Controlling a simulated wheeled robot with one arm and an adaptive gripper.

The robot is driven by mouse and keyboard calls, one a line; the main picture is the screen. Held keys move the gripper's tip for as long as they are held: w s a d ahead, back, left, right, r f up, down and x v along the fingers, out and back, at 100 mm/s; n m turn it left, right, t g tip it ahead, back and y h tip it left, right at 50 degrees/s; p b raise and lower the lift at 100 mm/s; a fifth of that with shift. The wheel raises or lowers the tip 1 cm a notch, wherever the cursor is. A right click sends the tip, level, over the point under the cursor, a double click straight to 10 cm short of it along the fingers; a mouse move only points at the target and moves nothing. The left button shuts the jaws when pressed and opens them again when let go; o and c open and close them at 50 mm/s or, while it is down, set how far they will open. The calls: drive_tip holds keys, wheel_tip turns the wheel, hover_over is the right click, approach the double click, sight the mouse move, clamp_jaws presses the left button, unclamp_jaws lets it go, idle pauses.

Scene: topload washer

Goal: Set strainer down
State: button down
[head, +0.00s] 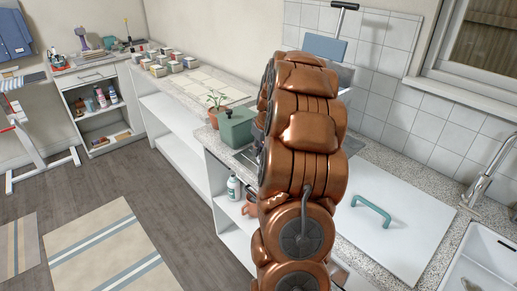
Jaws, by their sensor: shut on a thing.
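I cannot pick out a strainer in the head view. My copper-coloured arm rises through the middle of the picture and covers part of the counter and the wall behind it. My gripper is hidden, so neither its fingers nor anything in them shows.
The speckled counter (453,204) carries a white panel (385,238) with a teal handle (371,211). A white sink (480,265) and a faucet (486,181) are at right. A green box (236,127) and potted plant (217,106) stand left of my arm. Striped rugs (105,250) lie on the floor.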

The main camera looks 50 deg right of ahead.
drive_tip(key=c, duration=1.2)
unclamp_jaws()
drive_tip(key=b+v, duration=0.2)
drive_tip(key=v, duration=1)
drive_tip(key=shift+r+b, duration=0.1)
drive_tip(key=shift+b, duration=0.2)
drive_tip(key=s+a+f+n+g+y, duration=0.1)
drive_tip(key=s+a, duration=0.2)
drive_tip(key=a, duration=1)
drive_tip(key=s+a+f+g, duration=0.1)
drive_tip(key=s+a, duration=0.1)
drive_tip(key=a, duration=1.2)
drive_tip(key=s+a+f+g, duration=0.1)
drive_tip(key=s+a+f, duration=0.1)
drive_tip(key=s+a, duration=0.2)
drive_tip(key=s+a+f+g, duration=0.1)
drive_tip(key=s+a+f, duration=0.2)
drive_tip(key=s, duration=0.7)
drive_tip(key=s+a+f+g, duration=0.1)
drive_tip(key=s+a+f, duration=0.1)
drive_tip(key=s+a, duration=0.3)
drive_tip(key=shift+s+a+f+h, duration=0.15)
drive_tip(key=shift+s+f, duration=0.05)
drive_tip(key=shift+s, duration=0.3)
drive_tip(key=shift+s+a+f+h, duration=0.15)
drive_tip(key=shift+s+a+f, duration=0.05)
drive_tip(key=shift+s, duration=0.35)
